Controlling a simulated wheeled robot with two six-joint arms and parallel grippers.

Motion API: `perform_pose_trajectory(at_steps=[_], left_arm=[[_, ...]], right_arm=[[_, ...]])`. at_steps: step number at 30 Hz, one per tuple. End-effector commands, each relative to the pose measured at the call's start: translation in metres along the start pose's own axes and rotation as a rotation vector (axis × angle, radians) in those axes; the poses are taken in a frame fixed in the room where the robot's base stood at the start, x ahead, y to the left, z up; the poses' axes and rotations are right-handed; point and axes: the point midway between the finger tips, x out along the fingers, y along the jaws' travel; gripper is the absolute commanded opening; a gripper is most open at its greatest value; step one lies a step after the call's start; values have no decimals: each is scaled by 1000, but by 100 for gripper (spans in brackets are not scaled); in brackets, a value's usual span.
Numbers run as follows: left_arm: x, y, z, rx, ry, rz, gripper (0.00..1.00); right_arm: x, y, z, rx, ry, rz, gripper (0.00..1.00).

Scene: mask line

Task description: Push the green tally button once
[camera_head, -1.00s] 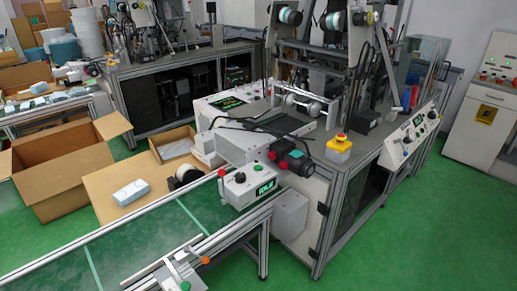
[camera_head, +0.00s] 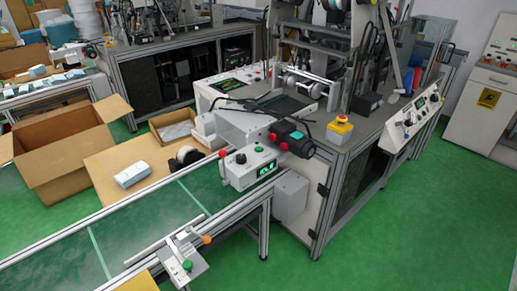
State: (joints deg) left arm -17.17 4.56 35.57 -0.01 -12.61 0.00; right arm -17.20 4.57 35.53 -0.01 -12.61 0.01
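A green button (camera_head: 187,265) sits on a small grey plate fixed at the near edge of the conveyor, at the bottom of the head view. An orange knob (camera_head: 207,240) is beside it. A white control box (camera_head: 240,179) farther along the conveyor has a lit green display (camera_head: 266,168), a dark knob (camera_head: 241,158) and a small green button (camera_head: 259,149). No label here tells which green button is the tally one. Neither of my grippers is in view.
The green conveyor belt (camera_head: 150,215) runs from lower left toward the machine. A cardboard box (camera_head: 60,165) stands behind it. The machine has a yellow emergency-stop box (camera_head: 339,130). A yellow edge (camera_head: 138,283) shows at the bottom. Green floor (camera_head: 400,230) is clear at right.

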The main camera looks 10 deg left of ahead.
Motion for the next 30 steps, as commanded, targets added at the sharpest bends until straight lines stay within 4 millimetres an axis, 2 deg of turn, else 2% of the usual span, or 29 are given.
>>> perform_pose_trajectory(at_steps=[1, 11, 30], left_arm=[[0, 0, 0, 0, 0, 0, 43], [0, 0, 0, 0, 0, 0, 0], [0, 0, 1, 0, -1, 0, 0]], right_arm=[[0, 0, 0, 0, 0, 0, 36], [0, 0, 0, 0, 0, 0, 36], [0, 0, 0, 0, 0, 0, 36]])
